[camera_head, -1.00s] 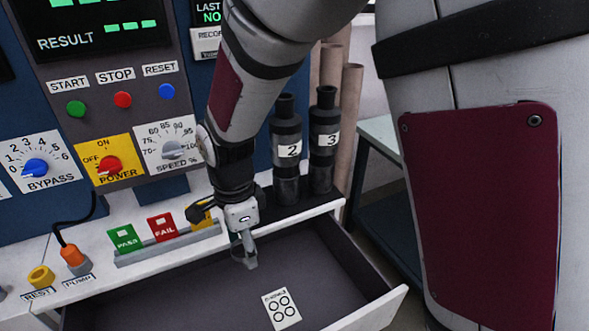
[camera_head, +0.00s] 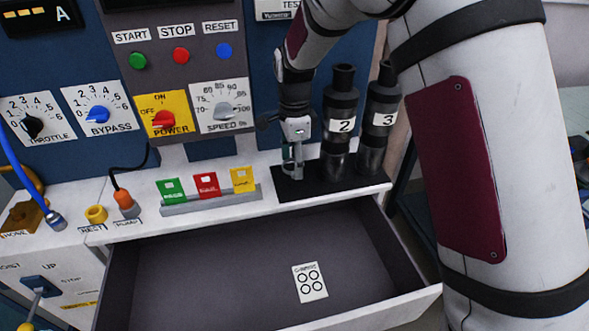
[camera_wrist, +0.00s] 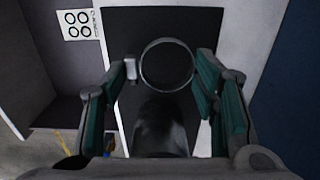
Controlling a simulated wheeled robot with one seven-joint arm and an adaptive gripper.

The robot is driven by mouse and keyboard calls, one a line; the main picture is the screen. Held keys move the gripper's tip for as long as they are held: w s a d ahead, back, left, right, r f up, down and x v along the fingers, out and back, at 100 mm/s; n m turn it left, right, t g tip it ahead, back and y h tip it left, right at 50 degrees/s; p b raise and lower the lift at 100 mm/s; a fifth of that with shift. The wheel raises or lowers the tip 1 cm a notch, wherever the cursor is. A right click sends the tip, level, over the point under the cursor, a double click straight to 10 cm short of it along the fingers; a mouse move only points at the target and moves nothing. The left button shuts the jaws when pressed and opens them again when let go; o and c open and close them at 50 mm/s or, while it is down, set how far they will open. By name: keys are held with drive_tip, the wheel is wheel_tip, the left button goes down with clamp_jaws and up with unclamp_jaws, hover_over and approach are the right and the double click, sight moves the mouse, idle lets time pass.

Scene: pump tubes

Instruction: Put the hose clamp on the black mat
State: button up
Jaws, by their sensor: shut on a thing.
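The hose clamp is a thin round metal ring (camera_wrist: 166,66), seen in the wrist view between the fingers of my gripper (camera_wrist: 168,76). The gripper is shut on it. In the head view my gripper (camera_head: 293,168) points down over the left part of the black mat (camera_head: 312,187), left of the bottle marked 2. The clamp is too small there to make out clearly. In the wrist view the mat (camera_wrist: 200,25) lies behind the ring. I cannot tell whether the clamp touches the mat.
Black bottles marked 2 (camera_head: 340,115) and 3 (camera_head: 381,120) stand upright on the mat, right of my gripper. Green, red and yellow cards (camera_head: 206,184) stand in a rack to the left. An open drawer (camera_head: 220,275) with a label card (camera_head: 310,282) juts out below.

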drive_tip(key=shift+f, duration=1.75)
drive_tip(key=o, duration=0.9)
drive_tip(key=shift+w+f, duration=0.1)
drive_tip(key=shift+f, duration=0.05)
drive_tip(key=shift+c, duration=0.2)
wheel_tip(320, 180, up, 12)
drive_tip(key=shift+r, duration=0.2)
